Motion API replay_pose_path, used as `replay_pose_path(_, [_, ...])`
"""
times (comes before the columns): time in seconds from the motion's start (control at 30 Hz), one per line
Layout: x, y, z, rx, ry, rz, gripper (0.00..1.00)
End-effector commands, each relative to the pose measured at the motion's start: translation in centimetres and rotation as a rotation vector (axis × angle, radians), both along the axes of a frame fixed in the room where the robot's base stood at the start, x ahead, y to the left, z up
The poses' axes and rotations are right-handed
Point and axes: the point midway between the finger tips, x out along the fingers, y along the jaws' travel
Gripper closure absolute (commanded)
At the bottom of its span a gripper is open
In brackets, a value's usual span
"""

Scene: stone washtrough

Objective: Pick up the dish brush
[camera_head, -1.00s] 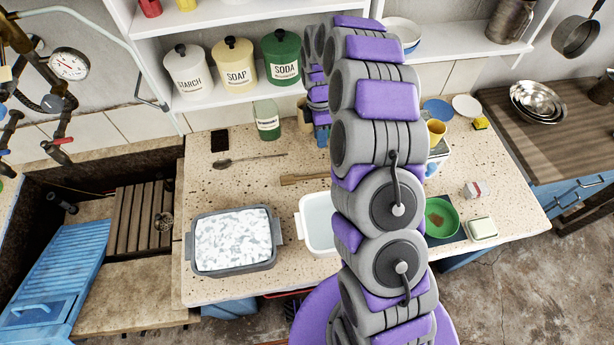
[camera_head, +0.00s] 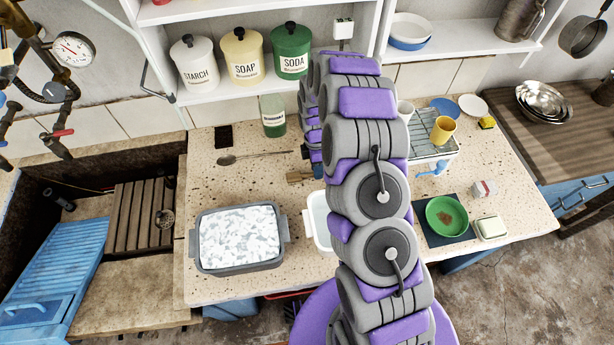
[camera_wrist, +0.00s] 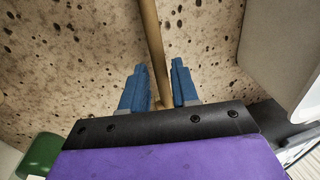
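The dish brush is mostly hidden behind my arm in the head view; a short brown piece of it (camera_head: 298,176) shows on the speckled counter. In the wrist view its wooden handle (camera_wrist: 151,35) runs from the top edge down between my blue fingers. My gripper (camera_wrist: 159,66) is open, with one finger on each side of the handle, and a gap shows beside it. In the head view my gripper (camera_head: 317,168) is low over the counter beside the brown piece, partly hidden by my arm.
A white basin (camera_head: 318,222) stands in front of the brush, partly behind my arm. A grey tub of suds (camera_head: 284,238) is to its left. A dish rack (camera_head: 422,125) stands right.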

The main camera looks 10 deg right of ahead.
Motion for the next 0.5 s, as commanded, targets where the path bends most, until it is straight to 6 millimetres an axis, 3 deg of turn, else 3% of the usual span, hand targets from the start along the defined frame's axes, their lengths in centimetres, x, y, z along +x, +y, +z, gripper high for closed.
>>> replay_pose_path(0.1, [-0.3,-0.6,-1.5,0.005,0.0,-0.001,0.71])
replay_pose_path(0.33, [-0.3,-1.4,-1.5,0.014,-0.001,-0.002,0.71])
replay_pose_path(0.5, [-0.3,-1.1,-1.5,0.01,-0.002,-0.001,0.87])
